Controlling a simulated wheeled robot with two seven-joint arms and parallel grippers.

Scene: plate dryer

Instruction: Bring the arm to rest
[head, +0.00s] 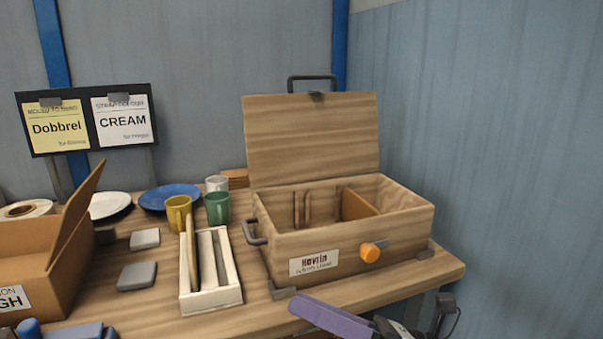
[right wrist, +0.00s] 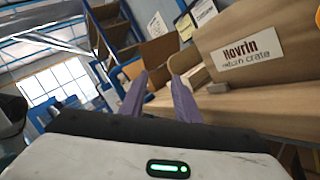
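My right gripper (head: 305,306) comes in at the bottom of the head view, in front of the table's front edge and below the wooden crate. Only one purple finger shows clearly there. In the right wrist view both purple fingers of the right gripper (right wrist: 158,80) stand apart with nothing between them. The wooden crate (head: 405,232), labelled Hovrin, stands on the table with its lid up; its labelled front (right wrist: 285,75) also shows in the right wrist view, beyond the fingers and to the right.
A white slotted rack (head: 212,300) stands left of the crate. Yellow (head: 178,213) and green (head: 217,208) mugs, a blue plate (head: 165,195) and a white plate (head: 108,206) sit behind it. A cardboard box (head: 50,270) is at left. A blue wall (head: 520,150) rises at right.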

